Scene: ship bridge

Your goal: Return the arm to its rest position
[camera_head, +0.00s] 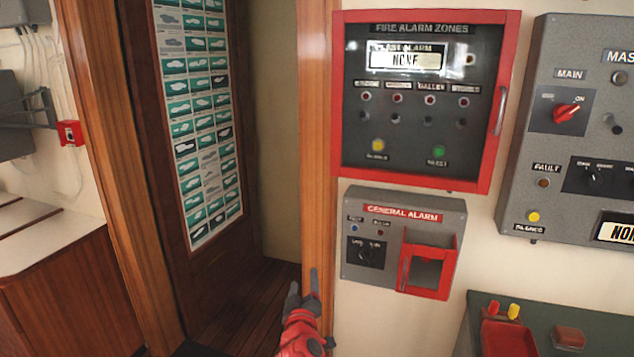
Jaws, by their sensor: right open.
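My right gripper (303,285) is at the bottom middle of the head view, red with dark fingers pointing up. Its fingers are apart with nothing between them. It is in front of the wooden door post, left of and below the general alarm box (353,215), and appears clear of it. My left gripper is not in the view.
The fire alarm panel (336,90) with a red frame hangs above the alarm box. A grey master panel (560,60) is at the right. A green-topped surface (600,325) with a red tray (505,340) is at the lower right. An open doorway is at the left.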

